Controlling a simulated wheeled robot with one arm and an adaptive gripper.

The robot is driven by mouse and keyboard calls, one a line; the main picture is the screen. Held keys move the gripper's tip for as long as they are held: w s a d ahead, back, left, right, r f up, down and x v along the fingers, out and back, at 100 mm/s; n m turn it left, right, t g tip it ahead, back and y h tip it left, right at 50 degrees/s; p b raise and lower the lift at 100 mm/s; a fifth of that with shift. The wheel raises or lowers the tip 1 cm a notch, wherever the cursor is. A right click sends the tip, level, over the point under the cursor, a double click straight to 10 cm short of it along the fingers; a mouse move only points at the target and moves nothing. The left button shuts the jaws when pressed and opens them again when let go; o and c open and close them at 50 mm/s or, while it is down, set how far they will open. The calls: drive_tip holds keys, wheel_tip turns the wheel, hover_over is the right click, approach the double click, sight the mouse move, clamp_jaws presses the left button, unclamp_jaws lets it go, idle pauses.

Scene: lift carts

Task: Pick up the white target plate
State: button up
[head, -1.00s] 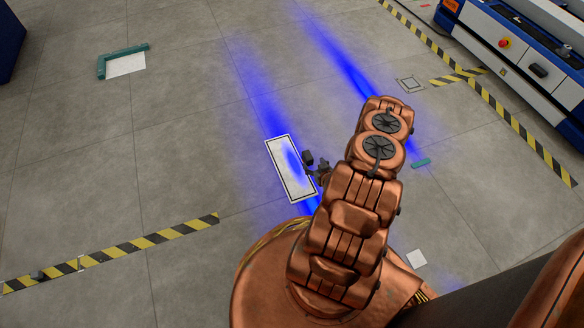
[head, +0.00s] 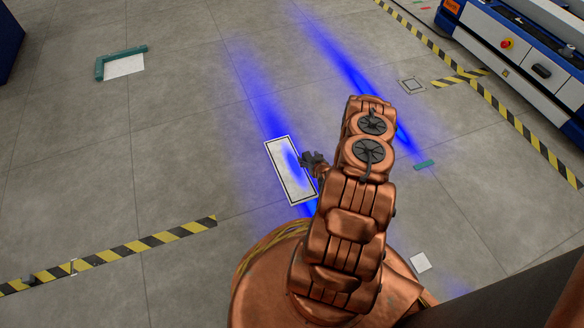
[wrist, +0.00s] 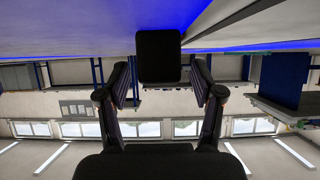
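A white rectangular plate with a dark border (head: 284,165) is in the middle of the head view, at floor level, with blue light across its right part. My gripper (head: 314,161) shows as a small dark shape at the plate's right edge; I cannot tell its height above it. In the wrist view my gripper (wrist: 160,80) has its dark fingers spread apart, with a black block-shaped part between them at the top. Nothing is held. The wrist view looks level across the hall, upside down, and shows no plate.
A white square with teal edging (head: 124,66) lies at upper left. A small white square (head: 420,262) lies right of my base. Yellow-black floor tape (head: 110,256) crosses lower left. A blue-white machine (head: 520,60) stands at upper right. Floor left of the plate is clear.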

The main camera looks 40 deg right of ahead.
clamp_jaws()
idle(0.3)
idle(0.4)
